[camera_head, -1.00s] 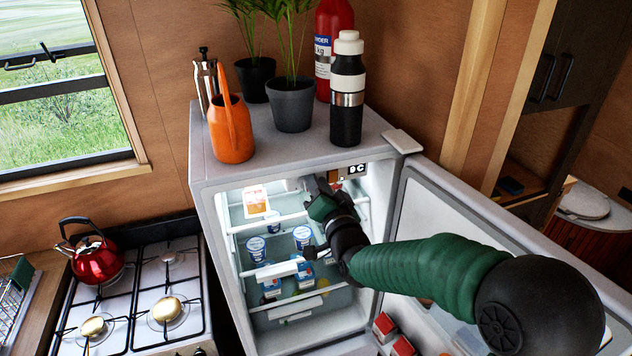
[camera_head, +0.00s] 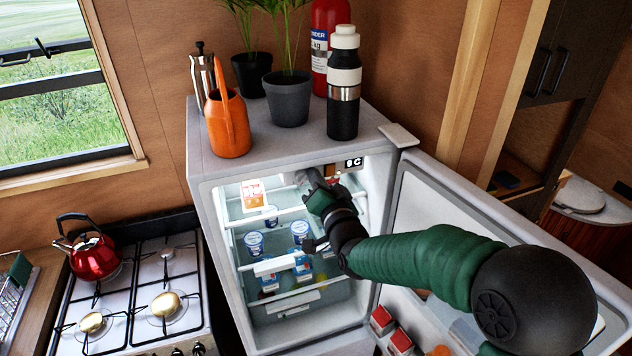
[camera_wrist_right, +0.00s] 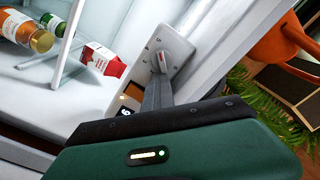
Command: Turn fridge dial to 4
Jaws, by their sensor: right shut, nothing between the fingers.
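The fridge (camera_head: 205,165) stands open, with a small display (camera_head: 354,162) at its top front that appears to read 9 C. In the right wrist view, the dial (camera_wrist_right: 165,58) is a pale plate with a knob, a red mark and small numbers too blurred to read for sure. My right gripper (camera_head: 304,179) reaches into the top of the fridge. It is shut and empty; its fingers (camera_wrist_right: 160,82) point at the dial, with the tips at or very near the knob. I cannot tell whether they touch. My left gripper is out of view.
The open fridge door (camera_head: 440,215) is on the right, below my arm. Shelves hold yogurt cups (camera_head: 254,243) and cartons. On top stand an orange watering can (camera_head: 228,128), plants and a black bottle (camera_head: 343,110). A stove with a red kettle (camera_head: 92,255) is left.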

